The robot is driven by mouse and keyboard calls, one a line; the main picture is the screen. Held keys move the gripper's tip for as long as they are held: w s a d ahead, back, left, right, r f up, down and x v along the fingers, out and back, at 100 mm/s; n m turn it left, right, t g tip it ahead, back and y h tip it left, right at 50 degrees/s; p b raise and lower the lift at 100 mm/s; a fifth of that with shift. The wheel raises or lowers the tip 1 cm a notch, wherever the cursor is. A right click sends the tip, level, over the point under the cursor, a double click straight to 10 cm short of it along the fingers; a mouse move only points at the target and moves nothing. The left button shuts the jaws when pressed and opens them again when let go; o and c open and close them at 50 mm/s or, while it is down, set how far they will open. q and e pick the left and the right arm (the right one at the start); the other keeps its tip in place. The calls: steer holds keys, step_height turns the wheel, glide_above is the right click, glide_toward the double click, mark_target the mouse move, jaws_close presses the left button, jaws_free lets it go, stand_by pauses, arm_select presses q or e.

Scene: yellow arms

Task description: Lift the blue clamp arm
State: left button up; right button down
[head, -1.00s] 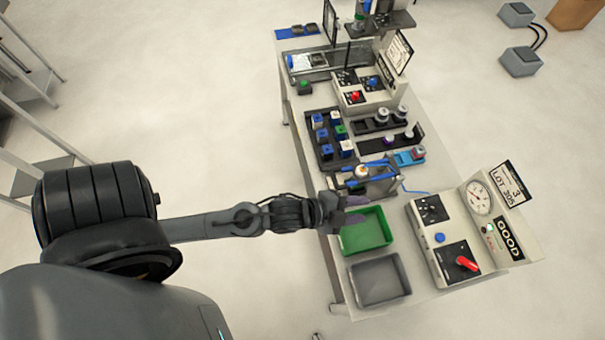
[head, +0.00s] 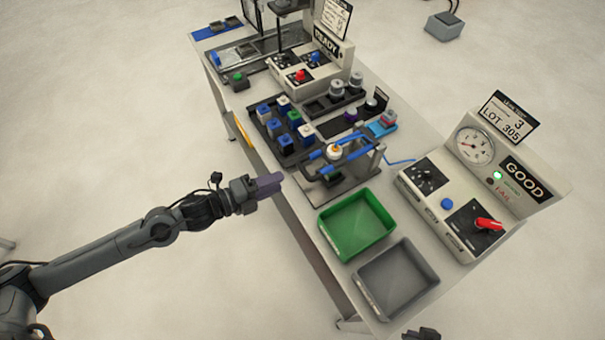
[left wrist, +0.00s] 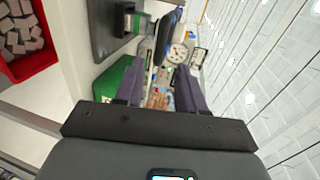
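My left gripper (head: 270,184) is at the table's left edge, to the left of the fixture and apart from the arm. In the left wrist view its two purple fingers (left wrist: 155,88) are spread with nothing held between them. A small dark piece at the head view's bottom edge looks like my right gripper (head: 422,334); its fingers are not clear.
A green tray (head: 325,236) and a grey tray (head: 370,300) stand in front of the fixture. A gauge panel (head: 445,205) with a red lever stands to the right. A rack of coloured blocks (head: 268,133) is behind the fixture. A red bin (left wrist: 40,65) shows in the left wrist view.

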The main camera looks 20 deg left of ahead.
mark_target(304, 171)
arm_select(q)
steer(key=x, duration=1)
steer(key=shift+s+d+r, duration=0.1)
jaws_close()
